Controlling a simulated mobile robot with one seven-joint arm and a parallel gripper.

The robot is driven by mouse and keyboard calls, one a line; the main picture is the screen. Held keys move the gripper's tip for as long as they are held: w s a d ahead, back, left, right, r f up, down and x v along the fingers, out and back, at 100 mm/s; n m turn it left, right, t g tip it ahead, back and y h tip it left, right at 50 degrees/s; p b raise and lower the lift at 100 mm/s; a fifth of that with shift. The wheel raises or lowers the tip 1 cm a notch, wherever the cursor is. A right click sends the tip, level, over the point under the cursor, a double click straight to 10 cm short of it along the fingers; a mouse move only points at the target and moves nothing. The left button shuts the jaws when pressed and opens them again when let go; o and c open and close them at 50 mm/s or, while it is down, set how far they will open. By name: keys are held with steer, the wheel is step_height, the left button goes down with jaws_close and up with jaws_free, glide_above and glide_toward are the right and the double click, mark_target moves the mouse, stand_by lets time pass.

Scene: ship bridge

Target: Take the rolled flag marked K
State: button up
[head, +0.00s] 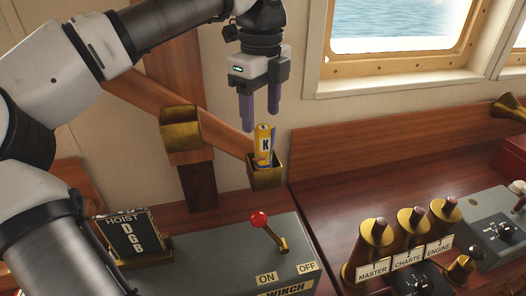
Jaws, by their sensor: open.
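The rolled flag marked K (264,143) is yellow with a blue part and a white label bearing a black K. It stands upright in a brass square holder (265,177) at the right end of a wooden arm. My gripper (260,122) points down just above and around the top of the flag. Its two purple-grey fingers are apart, one to the left of the flag and one to its upper right. I cannot tell whether they touch it. The flag's lower end is hidden inside the holder.
Another brass holder (181,128) is on the rack at left, and it looks empty. Below are a sign (131,235) reading HOIST D G B and a winch box with a red-knobbed lever (259,220). Brass voice pipes (411,222) stand at right. A window (400,40) is behind.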

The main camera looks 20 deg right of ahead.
mark_target(263, 141)
steer(key=f+p, duration=0.1)
steer(key=f, duration=0.2)
steer(key=f+p, duration=0.1)
steer(key=f, duration=0.3)
steer(key=shift+d+f, duration=0.2)
steer(key=shift+f, duration=0.1)
steer(key=c, duration=1.1)
steer(key=shift+r, duration=0.15)
